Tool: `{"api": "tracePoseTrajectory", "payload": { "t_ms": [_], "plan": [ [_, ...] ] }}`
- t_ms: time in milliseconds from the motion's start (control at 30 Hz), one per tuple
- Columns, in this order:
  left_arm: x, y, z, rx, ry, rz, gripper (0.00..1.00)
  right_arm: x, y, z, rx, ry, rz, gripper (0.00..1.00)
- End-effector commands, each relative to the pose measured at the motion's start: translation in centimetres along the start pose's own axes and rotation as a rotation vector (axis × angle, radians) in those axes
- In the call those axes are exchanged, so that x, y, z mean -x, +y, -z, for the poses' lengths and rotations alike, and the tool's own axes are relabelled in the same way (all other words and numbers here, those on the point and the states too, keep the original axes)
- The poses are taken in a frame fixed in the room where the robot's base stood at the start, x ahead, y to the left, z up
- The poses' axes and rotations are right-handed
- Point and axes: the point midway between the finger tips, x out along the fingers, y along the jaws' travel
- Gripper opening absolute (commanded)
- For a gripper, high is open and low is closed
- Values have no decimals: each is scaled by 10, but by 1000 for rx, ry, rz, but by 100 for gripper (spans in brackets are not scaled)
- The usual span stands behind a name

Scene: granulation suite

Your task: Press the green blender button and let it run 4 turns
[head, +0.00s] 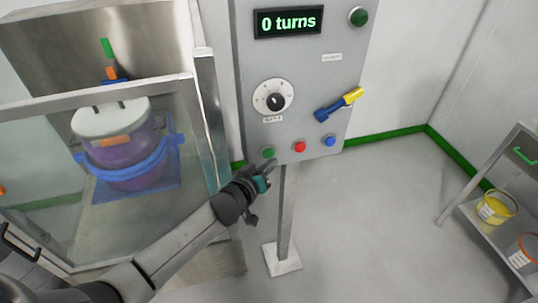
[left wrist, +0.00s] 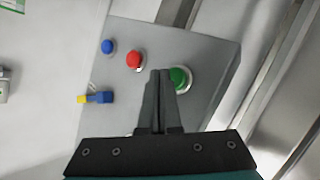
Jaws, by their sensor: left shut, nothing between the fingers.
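The grey control panel (head: 310,80) stands on a post, and its display (head: 288,22) reads "0 turns". The green button (head: 268,152) is at the panel's lower left; in the left wrist view the green button (left wrist: 180,78) is just right of the fingertips. My left gripper (head: 268,165) is shut and empty, its tips close below the green button; I cannot tell whether they touch. In the left wrist view my left gripper (left wrist: 160,74) points at the panel between the red and green buttons. The blender drum (head: 130,150), purple with a white lid, sits behind a clear guard. My right gripper is not in view.
Beside the green button are a red button (head: 300,146) and a blue button (head: 330,140). A dial (head: 273,98), a blue-yellow handle (head: 338,104) and a green lamp (head: 358,17) are above. A cart (head: 470,215) with buckets stands at right. Floor between is clear.

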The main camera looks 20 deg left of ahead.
Motion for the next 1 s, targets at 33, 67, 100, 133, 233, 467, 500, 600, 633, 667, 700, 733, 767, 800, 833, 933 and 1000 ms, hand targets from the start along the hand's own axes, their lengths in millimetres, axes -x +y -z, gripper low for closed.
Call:
{"api": "tracePoseTrajectory", "payload": {
  "t_ms": [33,67,100,133,233,467,500,600,633,667,700,733,767,800,833,933,1000],
  "plan": [
    [0,0,0,0,0,0,0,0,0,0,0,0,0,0],
    [0,0,0,0,0,0,0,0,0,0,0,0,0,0],
    [0,0,0,0,0,0,0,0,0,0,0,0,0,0],
    [-1,0,1,0,0,0,0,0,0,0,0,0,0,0],
    [-3,-2,3,0,1,0,0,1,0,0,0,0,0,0],
    [-6,-4,4,0,0,0,0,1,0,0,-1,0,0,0],
    [-6,-4,4,0,0,0,0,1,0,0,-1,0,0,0],
    [-6,-4,4,0,0,0,0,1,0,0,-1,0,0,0],
    [-6,-4,4,0,0,0,0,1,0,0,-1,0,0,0],
    [-6,-4,4,0,0,0,0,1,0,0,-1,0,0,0],
    [-6,-4,4,0,0,0,0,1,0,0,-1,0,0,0],
    [-6,-4,4,0,0,0,0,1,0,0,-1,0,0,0],
    [-6,-4,5,0,0,0,0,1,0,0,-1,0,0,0],
    [-6,-5,5,0,0,0,0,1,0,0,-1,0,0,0],
    [-7,-5,5,0,0,0,0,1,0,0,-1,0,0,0],
    [-8,-5,6,0,1,0,0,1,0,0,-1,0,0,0],
    [-8,-6,6,0,1,0,0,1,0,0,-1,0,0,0]
  ]
}}
